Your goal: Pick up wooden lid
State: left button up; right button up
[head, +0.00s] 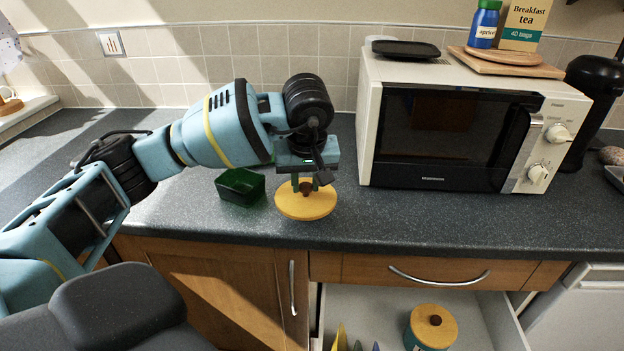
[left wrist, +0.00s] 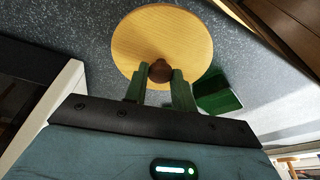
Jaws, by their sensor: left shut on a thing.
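The wooden lid (head: 306,206) is a round, pale yellow disc with a brown knob, on or just above the dark counter left of the microwave. My left gripper (head: 305,186) is above it, pointing down, with its fingers shut on the knob. In the left wrist view the lid (left wrist: 163,45) fills the upper middle, and the gripper's green fingers (left wrist: 160,84) are on both sides of the brown knob. I cannot tell whether the lid touches the counter. My right gripper is not in view.
A green box (head: 240,187) stands close left of the lid. A white microwave (head: 450,130) stands to the right. Below, an open drawer (head: 376,300) holds a canister (head: 431,328) with a similar wooden lid. The counter (head: 400,215) is clear in front of the microwave.

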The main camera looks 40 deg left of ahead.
pick_arm(q)
jog(key=s+d+r, duration=0.1)
jog(key=s+d, duration=0.2)
jog(key=s, duration=0.9)
jog(key=shift+s+b, duration=0.2)
jog(key=shift+b, duration=0.2)
jog(key=shift+d, duration=0.1)
